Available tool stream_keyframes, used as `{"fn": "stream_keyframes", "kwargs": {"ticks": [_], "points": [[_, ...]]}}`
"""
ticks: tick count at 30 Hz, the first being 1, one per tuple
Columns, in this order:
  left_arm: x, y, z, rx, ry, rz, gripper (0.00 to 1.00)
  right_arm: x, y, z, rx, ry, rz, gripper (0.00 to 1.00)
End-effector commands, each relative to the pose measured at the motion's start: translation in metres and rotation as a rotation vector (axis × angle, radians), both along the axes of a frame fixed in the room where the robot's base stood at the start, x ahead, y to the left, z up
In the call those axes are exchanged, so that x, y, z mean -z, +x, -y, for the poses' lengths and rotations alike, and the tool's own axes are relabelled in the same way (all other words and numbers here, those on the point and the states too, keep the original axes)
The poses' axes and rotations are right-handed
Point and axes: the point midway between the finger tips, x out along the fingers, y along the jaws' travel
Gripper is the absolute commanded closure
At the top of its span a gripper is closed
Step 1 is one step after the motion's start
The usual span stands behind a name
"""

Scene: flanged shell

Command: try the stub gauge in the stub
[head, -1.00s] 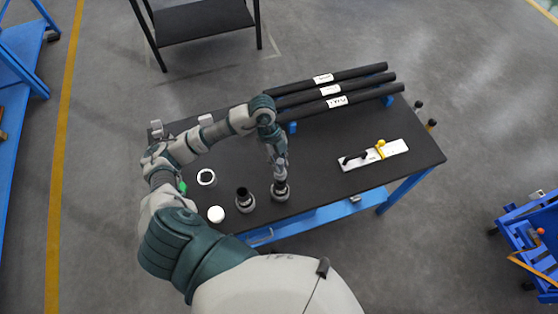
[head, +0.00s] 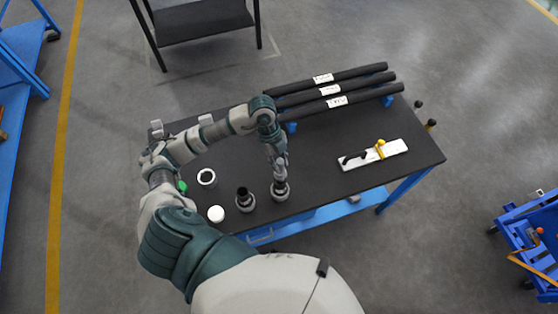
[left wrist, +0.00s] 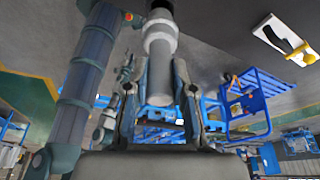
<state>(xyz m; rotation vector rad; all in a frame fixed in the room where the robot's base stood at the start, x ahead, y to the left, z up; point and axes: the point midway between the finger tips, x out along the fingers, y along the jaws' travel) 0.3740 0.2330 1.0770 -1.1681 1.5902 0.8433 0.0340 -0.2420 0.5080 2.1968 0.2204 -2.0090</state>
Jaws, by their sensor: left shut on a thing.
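My left gripper (head: 280,172) is shut on a grey cylinder, which I take for the stub gauge (left wrist: 160,82). In the left wrist view the cylinder lies between the two fingers, with a wider pale collar at its far end. In the head view the gripper points down over a dark and grey flanged piece (head: 280,193) near the table's front edge. I cannot tell whether the cylinder is inside it or only above it. A similar flanged piece with a dark upright neck (head: 245,201) stands just to the left. My right gripper is not in view.
A white board (head: 356,160) with black and yellow parts is at the right. Several black bars (head: 335,90) lie along the back. The middle right is clear.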

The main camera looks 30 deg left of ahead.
Motion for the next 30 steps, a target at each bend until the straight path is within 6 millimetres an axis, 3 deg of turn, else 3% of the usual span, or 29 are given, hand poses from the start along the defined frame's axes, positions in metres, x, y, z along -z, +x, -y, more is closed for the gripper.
{"fn": "stream_keyframes", "kwargs": {"ticks": [30], "points": [[0.018,0.0,0.0,0.0,0.0,0.001,1.0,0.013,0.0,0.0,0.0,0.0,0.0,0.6]]}}
